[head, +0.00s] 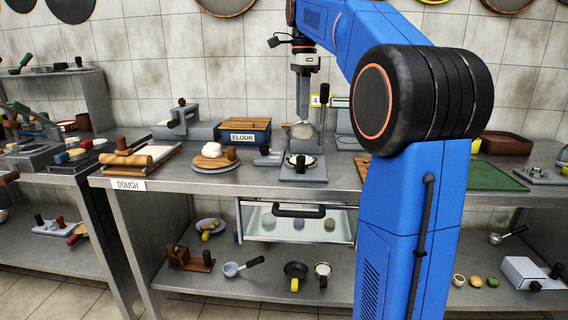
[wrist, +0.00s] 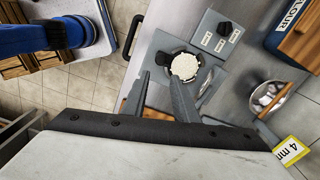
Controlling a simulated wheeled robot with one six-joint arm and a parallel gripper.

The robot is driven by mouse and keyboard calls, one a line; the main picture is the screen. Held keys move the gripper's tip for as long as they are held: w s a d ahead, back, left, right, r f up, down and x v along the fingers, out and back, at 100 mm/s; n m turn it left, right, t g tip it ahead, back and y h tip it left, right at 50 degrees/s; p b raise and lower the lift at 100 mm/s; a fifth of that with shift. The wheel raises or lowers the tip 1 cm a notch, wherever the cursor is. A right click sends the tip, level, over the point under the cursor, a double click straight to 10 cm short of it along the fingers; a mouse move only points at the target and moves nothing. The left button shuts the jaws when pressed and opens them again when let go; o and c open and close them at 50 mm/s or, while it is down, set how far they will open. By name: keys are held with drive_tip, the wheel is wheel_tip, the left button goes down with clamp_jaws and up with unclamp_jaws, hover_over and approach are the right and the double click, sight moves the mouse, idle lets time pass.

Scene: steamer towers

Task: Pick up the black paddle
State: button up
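I cannot clearly make out a black paddle in either view. An upright black handle (head: 324,93) stands just right of my gripper (head: 303,112) in the head view. My gripper points down above the dough table, and its grey fingers also show in the wrist view (wrist: 160,82). They are apart, with nothing visibly held between them. A grey stand with a round white-filled dish (wrist: 185,66) lies just beyond the fingertips; it also shows on the table in the head view (head: 303,174). A black knob (wrist: 224,28) sits on a grey panel beside it.
A flour box (head: 244,136) and a board with dough (head: 208,161) stand left of my gripper. A metal bowl (wrist: 268,93) and a yellow "4 mm" tag (wrist: 290,150) lie close to the fingers. A dark pan (head: 296,269) is on the lower shelf.

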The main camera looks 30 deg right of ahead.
sight(302, 156)
wheel_tip(302, 156, down, 12)
drive_tip(key=shift+r, duration=0.25)
drive_tip(key=shift+d+f, duration=0.2)
drive_tip(key=shift+f, duration=2.7)
clamp_jaws()
